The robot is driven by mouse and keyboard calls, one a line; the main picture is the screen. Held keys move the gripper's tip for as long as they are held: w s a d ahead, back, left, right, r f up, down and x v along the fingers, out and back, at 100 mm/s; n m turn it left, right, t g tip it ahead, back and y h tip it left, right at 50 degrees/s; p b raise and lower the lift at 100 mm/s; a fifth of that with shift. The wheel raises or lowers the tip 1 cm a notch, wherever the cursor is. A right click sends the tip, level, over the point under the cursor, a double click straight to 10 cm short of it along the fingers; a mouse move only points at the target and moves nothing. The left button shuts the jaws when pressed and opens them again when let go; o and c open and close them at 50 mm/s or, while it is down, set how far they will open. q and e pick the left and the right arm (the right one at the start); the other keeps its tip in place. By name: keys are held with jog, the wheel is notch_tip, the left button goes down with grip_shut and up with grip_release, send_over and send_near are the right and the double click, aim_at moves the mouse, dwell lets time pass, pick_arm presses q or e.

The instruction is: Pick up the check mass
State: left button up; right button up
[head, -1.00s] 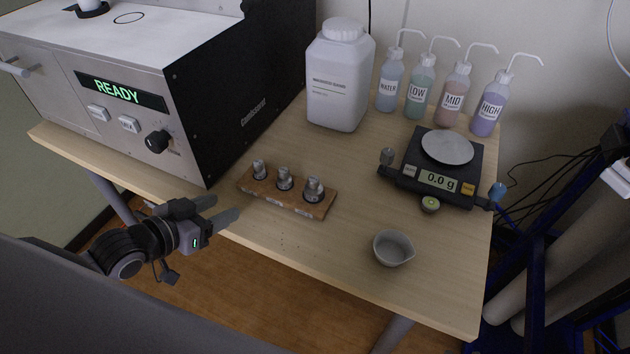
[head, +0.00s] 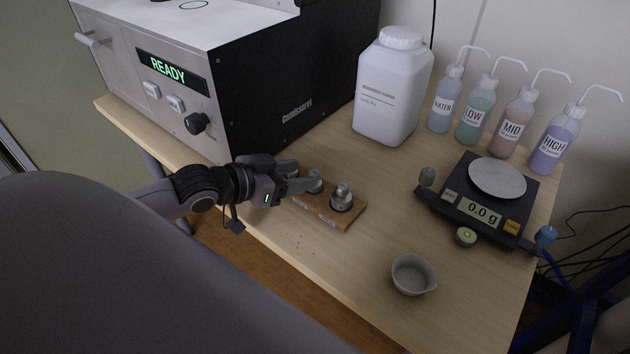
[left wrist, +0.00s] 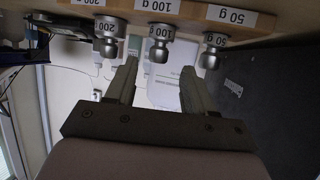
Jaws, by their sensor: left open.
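Metal check masses stand on a wooden block (head: 325,212). The largest mass (head: 342,198) stands at the block's right end, and part of the middle one (head: 315,183) shows beside my fingers. My left gripper (head: 306,180) is open at the block and hides its left end. The left wrist view is upside down and shows masses marked 200 g (left wrist: 109,34), 100 g (left wrist: 160,38) and 50 g (left wrist: 214,42). The 100 g mass lines up with the gap between my open fingers (left wrist: 158,78). I cannot tell whether the fingers reach around it. My right gripper is out of view.
The analyser (head: 255,85) showing READY stands behind my left arm. A white jug (head: 390,95) and several wash bottles (head: 475,115) stand at the back. A balance (head: 475,208) reads 0.0 g at the right. A grey cup (head: 412,275) sits near the front edge.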

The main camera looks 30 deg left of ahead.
aim_at(314, 172)
pick_arm(q)
jog(key=shift+b+x, duration=0.4)
jog(key=shift+x, duration=2.1)
jog(key=shift+s+d+f, duration=0.1)
jog(key=shift+d, duration=0.05)
grip_shut()
